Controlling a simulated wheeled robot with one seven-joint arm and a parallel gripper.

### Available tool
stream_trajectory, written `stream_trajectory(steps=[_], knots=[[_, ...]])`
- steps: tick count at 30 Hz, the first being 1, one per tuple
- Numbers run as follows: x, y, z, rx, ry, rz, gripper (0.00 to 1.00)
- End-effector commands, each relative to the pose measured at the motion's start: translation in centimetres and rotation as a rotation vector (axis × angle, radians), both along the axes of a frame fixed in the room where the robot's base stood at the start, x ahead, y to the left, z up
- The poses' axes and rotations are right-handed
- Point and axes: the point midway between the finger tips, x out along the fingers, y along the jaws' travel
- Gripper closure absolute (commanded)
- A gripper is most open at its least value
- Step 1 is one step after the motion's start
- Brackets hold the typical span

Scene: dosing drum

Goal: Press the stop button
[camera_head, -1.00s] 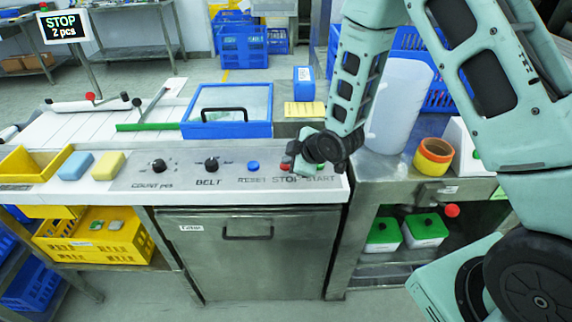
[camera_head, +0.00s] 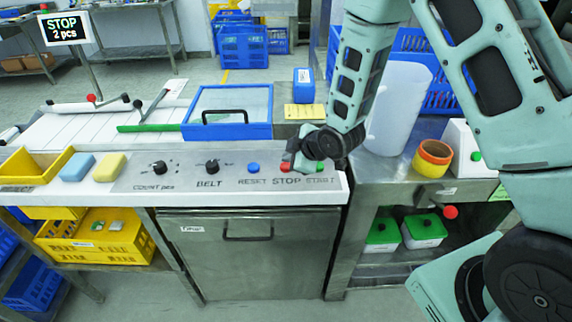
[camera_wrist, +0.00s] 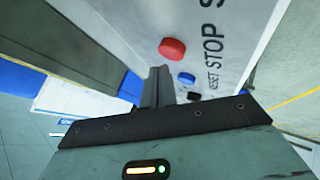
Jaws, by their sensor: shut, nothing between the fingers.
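The red stop button (camera_head: 285,167) is on the sloped grey panel, above the printed word STOP. It also shows in the wrist view (camera_wrist: 172,49), round and uncovered on top. My gripper (camera_wrist: 157,72) is shut and empty, its narrow tip beside the red button in that picture. In the head view my gripper (camera_head: 303,160) hangs over the panel just right of the red button, partly hidden by my wrist. I cannot tell whether it touches the panel. The display (camera_head: 63,27) reads "STOP 2 pcs".
The blue reset button (camera_head: 253,168) lies left of the red one. A green button (camera_head: 320,167) shows under my wrist, by START. The belt knob (camera_head: 212,165) and count knob (camera_head: 158,166) are farther left. A blue-framed lid (camera_head: 229,130) stands behind the panel.

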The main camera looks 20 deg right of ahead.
Motion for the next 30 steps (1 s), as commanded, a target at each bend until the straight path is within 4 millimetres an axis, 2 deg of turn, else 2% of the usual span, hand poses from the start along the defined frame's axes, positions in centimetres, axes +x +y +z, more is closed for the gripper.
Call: stream_trajectory(steps=[7, 21, 30], knots=[[0.0, 0.0, 0.6, 0.001, -0.001, 0.000, 1.00], [0.0, 0.0, 5.0, 0.000, -0.002, 0.000, 1.00], [0.0, 0.0, 5.0, -0.001, 0.000, 0.001, 1.00]])
